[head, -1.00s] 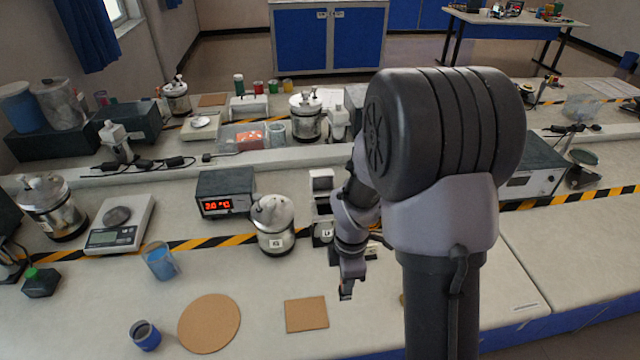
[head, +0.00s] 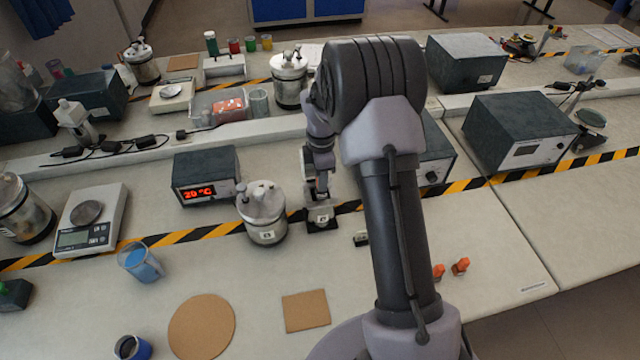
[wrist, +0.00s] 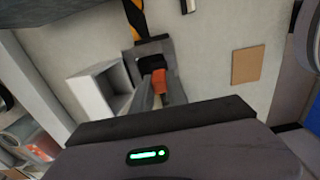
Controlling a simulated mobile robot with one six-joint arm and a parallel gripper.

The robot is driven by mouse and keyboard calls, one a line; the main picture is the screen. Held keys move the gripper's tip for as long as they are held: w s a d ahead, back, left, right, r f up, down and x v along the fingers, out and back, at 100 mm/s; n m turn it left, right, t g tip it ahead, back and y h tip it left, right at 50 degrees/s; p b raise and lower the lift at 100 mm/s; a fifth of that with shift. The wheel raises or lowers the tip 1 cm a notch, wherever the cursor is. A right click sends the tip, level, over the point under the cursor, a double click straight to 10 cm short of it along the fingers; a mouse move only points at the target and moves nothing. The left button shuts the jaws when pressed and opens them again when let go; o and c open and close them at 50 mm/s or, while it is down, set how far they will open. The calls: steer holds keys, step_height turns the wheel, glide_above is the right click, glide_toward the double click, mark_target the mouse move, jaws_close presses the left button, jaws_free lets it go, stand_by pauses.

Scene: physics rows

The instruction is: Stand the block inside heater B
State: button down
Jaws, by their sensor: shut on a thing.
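My gripper (head: 318,192) is low over the bench in the head view, at a small pale fixture on a dark base (head: 322,224). The label on the fixture is too small to read, so I cannot tell whether it is heater B. In the wrist view my gripper (wrist: 158,88) is shut on an orange block (wrist: 159,77). The block is over or at the dark square base (wrist: 152,48); I cannot tell whether it touches. A pale open-fronted box (wrist: 98,92) stands just left of the fingers. My arm hides part of this area in the head view.
A metal vessel (head: 262,222) stands close left of the gripper, beside a box with a red display (head: 206,178). A square cork mat (head: 305,311) lies on clear bench in front. Orange pieces (head: 460,266) stand to the right of my arm.

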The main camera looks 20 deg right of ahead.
steer(key=shift+w+d, duration=0.15)
steer(key=shift+w, duration=0.4)
steer(key=shift+w+f+b, duration=0.2)
steer(key=shift+f+b, duration=0.3)
steer(key=shift+f, duration=1.3)
steer(key=shift+f, duration=0.15)
steer(key=c, duration=1.3)
jaws_free()
